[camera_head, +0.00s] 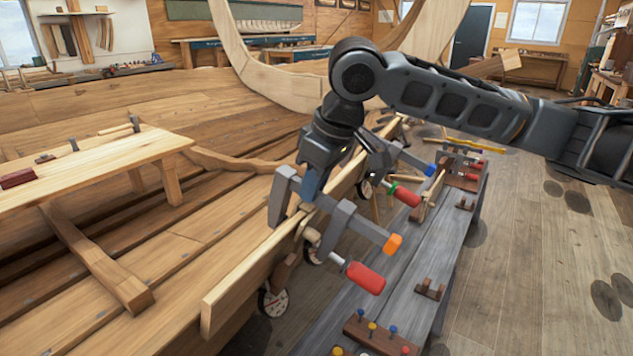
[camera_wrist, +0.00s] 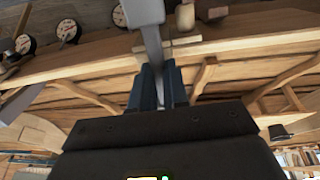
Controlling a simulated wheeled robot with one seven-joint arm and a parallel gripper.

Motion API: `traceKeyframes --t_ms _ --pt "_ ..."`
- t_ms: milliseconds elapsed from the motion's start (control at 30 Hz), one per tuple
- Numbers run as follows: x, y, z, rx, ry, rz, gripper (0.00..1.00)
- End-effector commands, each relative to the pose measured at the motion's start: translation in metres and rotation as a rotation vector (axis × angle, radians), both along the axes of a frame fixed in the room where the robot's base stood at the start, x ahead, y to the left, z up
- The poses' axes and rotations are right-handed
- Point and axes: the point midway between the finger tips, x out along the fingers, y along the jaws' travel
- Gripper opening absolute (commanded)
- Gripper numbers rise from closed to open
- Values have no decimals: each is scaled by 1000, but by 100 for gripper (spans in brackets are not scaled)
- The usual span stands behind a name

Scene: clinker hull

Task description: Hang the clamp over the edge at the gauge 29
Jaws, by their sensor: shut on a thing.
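A grey clamp (camera_head: 341,224) with an orange tip and a red handle is between the fingers of my gripper (camera_head: 311,187), which is shut on it. The clamp straddles the top edge of the long plank (camera_head: 252,275), one arm on the inner side and one outside; I cannot tell if it rests on the wood. In the wrist view the grey clamp (camera_wrist: 150,30) rises from my gripper's blue fingers (camera_wrist: 160,87) across the plank. Round dial gauges sit below the edge: a near one (camera_head: 273,301), a middle one (camera_head: 312,251) and a far one (camera_head: 364,188). Their numbers are unreadable.
Another clamp (camera_head: 404,194) with a red handle, green band and blue tip is at the edge just beyond. A grey bench (camera_head: 408,262) with wooden holders runs alongside at right. A raised board (camera_head: 85,172) with small tools stands at left inside the hull.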

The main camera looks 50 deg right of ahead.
Motion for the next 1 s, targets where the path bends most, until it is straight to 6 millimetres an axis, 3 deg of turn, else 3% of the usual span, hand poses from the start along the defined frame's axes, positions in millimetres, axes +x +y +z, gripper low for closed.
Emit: traceKeyframes --t_ms 1000 --pt "3 0 -6 -1 -2 0 0"
